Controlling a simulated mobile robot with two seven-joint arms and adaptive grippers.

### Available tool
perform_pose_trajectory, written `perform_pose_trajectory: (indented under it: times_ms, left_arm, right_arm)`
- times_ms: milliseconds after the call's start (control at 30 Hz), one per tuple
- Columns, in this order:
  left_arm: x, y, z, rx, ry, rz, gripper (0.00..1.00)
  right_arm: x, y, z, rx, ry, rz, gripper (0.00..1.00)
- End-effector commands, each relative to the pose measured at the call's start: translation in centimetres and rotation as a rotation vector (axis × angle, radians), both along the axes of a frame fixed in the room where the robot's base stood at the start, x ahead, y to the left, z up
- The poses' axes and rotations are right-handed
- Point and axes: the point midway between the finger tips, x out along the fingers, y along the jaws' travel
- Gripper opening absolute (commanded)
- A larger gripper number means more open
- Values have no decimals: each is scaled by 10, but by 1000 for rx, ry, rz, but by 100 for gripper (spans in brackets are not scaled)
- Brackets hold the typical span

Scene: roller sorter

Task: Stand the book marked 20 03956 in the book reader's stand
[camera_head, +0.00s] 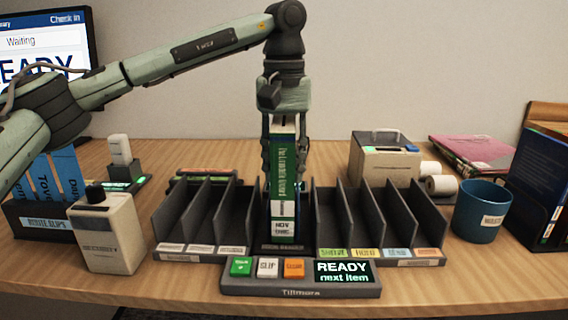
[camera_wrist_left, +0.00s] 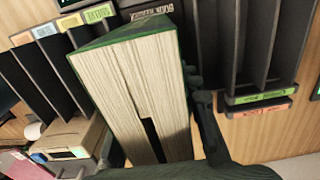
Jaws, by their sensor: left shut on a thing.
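A green book (camera_head: 285,165) with a white spine label stands upright in the middle of the sorter; the number on it is too small to read. My left gripper (camera_head: 284,178) points down and is shut on the book's upper part, one finger on each side. The book's lower end is in the middle bay, right behind the front plate of the book reader (camera_head: 283,247); I cannot tell whether it rests on the bottom. In the left wrist view the book's pale page block (camera_wrist_left: 145,90) fills the middle, near the book reader label (camera_wrist_left: 152,12). My right gripper is out of view.
Dark divider slots (camera_head: 345,215) flank the book closely on both sides. A button console (camera_head: 300,286) in front reads "READY next item". A beige scanner (camera_head: 107,235) and slip box stand left; a label printer (camera_head: 384,158), blue cup (camera_head: 482,212) and dark bin stand right.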

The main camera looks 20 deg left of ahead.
Motion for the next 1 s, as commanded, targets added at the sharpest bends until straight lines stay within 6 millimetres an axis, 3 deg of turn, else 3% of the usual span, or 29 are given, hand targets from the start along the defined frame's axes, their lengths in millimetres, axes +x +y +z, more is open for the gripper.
perform_pose_trajectory:
  times_ms: [367, 400, 600, 867, 1000]
  left_arm:
    - [0, 0, -7, -2, -2, 0, 0]
    - [0, 0, -7, -2, -2, 0, 33]
    - [0, 0, -7, -1, -1, 0, 56]
    - [0, 0, -8, 1, 1, 0, 56]
    - [1, 0, 2, -1, -2, 0, 56]
  right_arm:
    - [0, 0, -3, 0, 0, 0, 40]
    - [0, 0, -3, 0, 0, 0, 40]
    - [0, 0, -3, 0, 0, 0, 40]
    - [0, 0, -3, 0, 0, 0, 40]
    - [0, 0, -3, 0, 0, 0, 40]
